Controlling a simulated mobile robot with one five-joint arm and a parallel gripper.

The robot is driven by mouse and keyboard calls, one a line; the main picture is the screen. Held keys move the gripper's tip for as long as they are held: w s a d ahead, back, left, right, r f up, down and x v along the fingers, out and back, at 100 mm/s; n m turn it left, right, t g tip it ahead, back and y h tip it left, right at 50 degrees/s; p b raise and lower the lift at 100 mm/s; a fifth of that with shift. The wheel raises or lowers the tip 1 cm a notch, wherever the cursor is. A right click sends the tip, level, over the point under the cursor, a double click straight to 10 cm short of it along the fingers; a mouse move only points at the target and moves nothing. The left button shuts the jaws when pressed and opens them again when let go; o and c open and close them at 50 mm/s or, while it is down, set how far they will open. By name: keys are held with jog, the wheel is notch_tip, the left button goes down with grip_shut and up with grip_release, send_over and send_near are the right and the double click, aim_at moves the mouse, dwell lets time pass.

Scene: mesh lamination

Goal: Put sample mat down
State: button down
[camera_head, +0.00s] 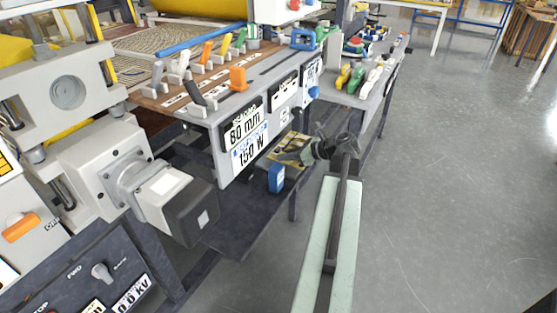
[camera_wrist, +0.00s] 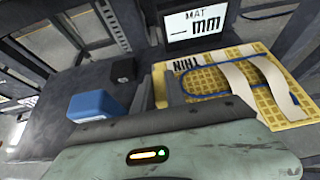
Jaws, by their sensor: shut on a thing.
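The sample mat (camera_wrist: 205,85) is a yellow mesh sheet with a blue loop, a "THIN" label and two pale curved strips across it. It also shows in the head view (camera_head: 291,148), over the lower shelf under the bench. My gripper (camera_head: 321,149) is shut on the mat's near edge, reaching in from the right. In the wrist view the green gripper body covers part of the near edge. I cannot tell whether the mat touches the dark shelf (camera_head: 245,225).
A blue block (camera_wrist: 97,105) and a small black block (camera_wrist: 123,70) stand on the shelf left of the mat. A sign reading "MAT — mm" (camera_wrist: 205,28) stands behind it. A bench leg (camera_head: 293,204) is close below the mat.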

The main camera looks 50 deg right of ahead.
aim_at(277, 152)
jog(key=shift+w+a, duration=0.15)
jog(key=shift+w, duration=0.5)
jog(key=shift+w+a, duration=0.15)
jog(key=shift+w, duration=0.45)
jog(key=shift+w+a, duration=0.15)
jog(key=shift+w, duration=0.4)
notch_tip(277, 152, down, 4)
jog(key=b, duration=0.4)
jog(key=shift+r, duration=0.25)
jog(key=c, duration=1.7)
grip_release()
jog(key=shift+f, duration=0.2)
jog(key=o, duration=0.3)
jog(key=shift+o, duration=0.2)
